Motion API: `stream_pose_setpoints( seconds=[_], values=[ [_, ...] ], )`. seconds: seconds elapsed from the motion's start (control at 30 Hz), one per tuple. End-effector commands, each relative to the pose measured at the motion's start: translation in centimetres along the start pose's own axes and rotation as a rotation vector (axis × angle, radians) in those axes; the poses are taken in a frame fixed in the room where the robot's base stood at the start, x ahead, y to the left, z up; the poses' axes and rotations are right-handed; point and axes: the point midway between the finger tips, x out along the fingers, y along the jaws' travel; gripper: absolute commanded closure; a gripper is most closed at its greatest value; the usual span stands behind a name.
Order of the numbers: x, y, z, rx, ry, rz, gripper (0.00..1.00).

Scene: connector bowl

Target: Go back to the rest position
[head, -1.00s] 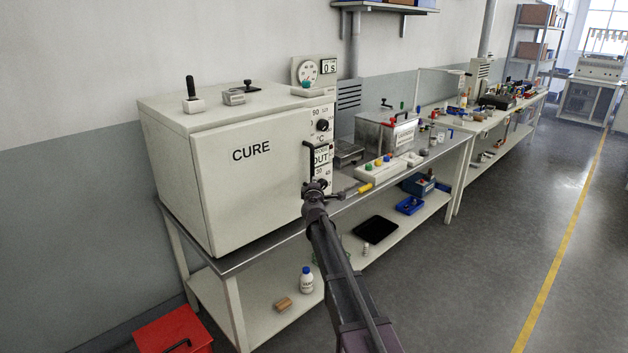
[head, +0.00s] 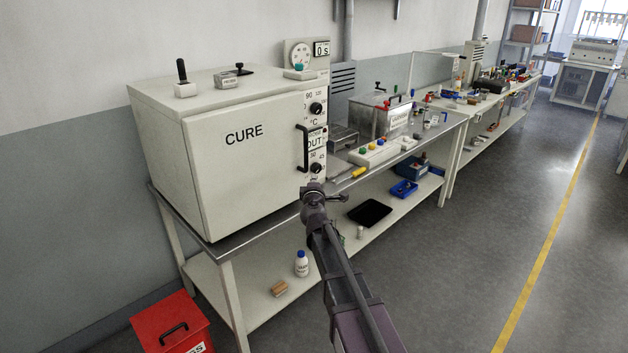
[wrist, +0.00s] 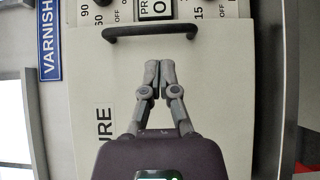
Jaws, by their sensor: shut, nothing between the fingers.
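My gripper (wrist: 158,80) is shut and empty in the wrist view, its two fingertips together. It points at the white CURE oven (head: 235,165), with the oven's black door handle (wrist: 150,31) just beyond the fingertips. In the head view my gripper (head: 312,190) is in front of the oven's lower right corner, below the black handle (head: 302,148). The fingers are small and partly hidden by the wrist there. The oven door looks closed.
The oven stands on a metal-topped bench with a lower shelf (head: 250,290). A red bin (head: 170,325) is on the floor at the lower left. A button box (head: 380,153) and a metal tank (head: 380,117) are on the bench to the right. The floor (head: 450,270) on the right is clear.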

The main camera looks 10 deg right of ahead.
Motion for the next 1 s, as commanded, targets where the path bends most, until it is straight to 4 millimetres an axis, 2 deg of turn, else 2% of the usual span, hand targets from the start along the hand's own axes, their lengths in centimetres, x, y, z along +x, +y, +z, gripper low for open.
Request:
stream_pose_setpoints(
  seconds=[0.27, 0.47, 0.67, 0.8, 1.0],
  values=[
    [-0.2, 0.0, 0.5, 0.017, -0.018, -0.004, 1.0],
    [-1.7, -0.3, 3.1, 0.124, -0.119, -0.035, 1.0],
    [-5.0, -2.0, 7.6, 0.321, -0.313, -0.123, 1.0],
    [-8.2, -4.2, 10.4, 0.473, -0.467, -0.221, 1.0],
    [-13.6, -7.8, 12.8, 0.671, -0.669, -0.401, 1.0]
  ],
)
